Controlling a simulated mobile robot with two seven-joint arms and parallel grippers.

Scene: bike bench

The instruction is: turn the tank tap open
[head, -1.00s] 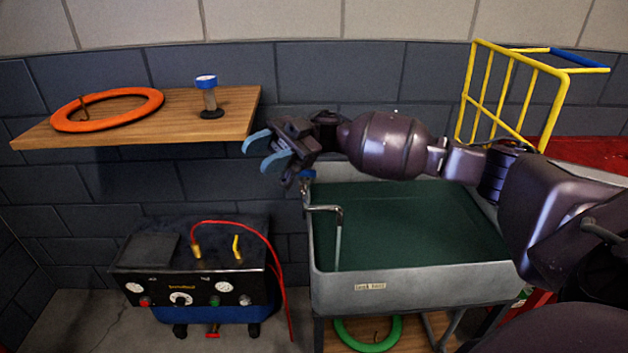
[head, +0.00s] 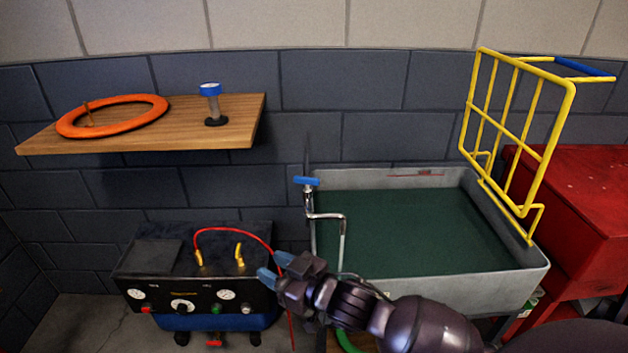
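The tank tap is a chrome pipe with a spout (head: 330,217) at the left edge of the grey tank (head: 440,290). Its blue lever handle (head: 306,181) lies crosswise on top, level, and nothing touches it. Dark green water (head: 415,232) fills much of the tank. My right gripper (head: 273,267) is low in front of the tank's left corner, below and left of the tap. Its two blue fingertips are apart with nothing seen between them. My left gripper is not in view.
A compressor (head: 190,285) with a red hose stands on the floor at left. A wooden shelf (head: 180,135) holds an orange ring (head: 110,125) and a blue-topped stand (head: 212,100). A yellow rack (head: 520,130) and red cabinet (head: 580,220) are at right.

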